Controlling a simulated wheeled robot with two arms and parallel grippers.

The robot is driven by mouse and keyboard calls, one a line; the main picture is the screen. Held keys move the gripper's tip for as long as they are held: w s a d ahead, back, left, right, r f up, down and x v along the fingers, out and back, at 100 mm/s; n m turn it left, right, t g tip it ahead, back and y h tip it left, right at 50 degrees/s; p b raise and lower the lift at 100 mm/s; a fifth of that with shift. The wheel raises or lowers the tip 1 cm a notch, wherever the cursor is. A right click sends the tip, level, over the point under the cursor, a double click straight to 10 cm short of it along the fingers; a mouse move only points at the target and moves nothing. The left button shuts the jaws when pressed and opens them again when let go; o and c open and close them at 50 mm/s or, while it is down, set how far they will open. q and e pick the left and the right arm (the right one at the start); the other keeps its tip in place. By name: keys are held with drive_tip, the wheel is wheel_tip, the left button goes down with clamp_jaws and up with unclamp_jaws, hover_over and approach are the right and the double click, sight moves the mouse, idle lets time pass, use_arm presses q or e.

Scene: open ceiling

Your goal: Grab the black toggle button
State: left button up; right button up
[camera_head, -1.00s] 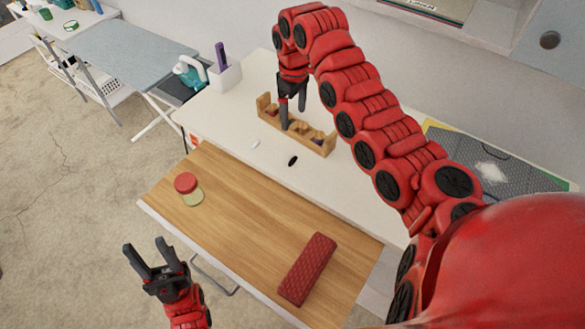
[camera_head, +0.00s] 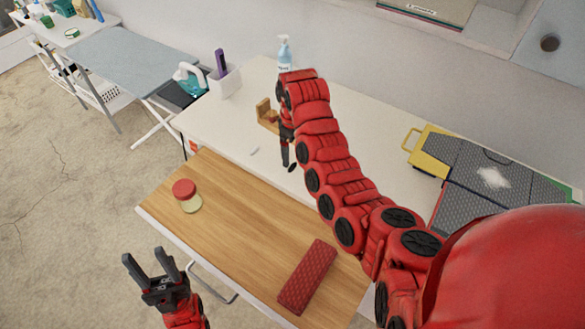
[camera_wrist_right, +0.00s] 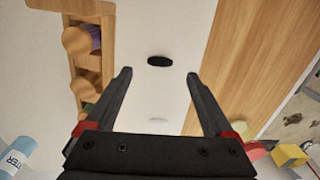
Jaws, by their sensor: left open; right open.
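The black toggle button (camera_head: 292,167) is a small dark oval lying on the white table, near the edge beside the wooden board. In the right wrist view the black toggle button (camera_wrist_right: 160,61) lies just beyond the fingertips, roughly centred between them. My right gripper (camera_head: 287,160) points down at it; it shows in the right wrist view (camera_wrist_right: 160,75) with its fingers spread and nothing between them at the tips. My left gripper (camera_head: 150,262) is open and empty, in front of the wooden board at lower left.
A small white oval piece (camera_head: 254,150) lies nearby on the table. A red-lidded jar (camera_head: 187,196) and a red patterned case (camera_head: 307,276) stand on the wooden board (camera_head: 235,215). A spray bottle (camera_head: 284,54) stands behind.

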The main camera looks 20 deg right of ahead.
sight(293, 166)
drive_tip(key=shift+f, duration=0.35)
wheel_tip(293, 166, down, 4)
drive_tip(key=p, duration=0.3)
drive_tip(key=shift+f, duration=0.2)
drive_tip(key=shift+a+f, duration=0.1)
drive_tip(key=shift+f, duration=0.3)
clamp_jaws()
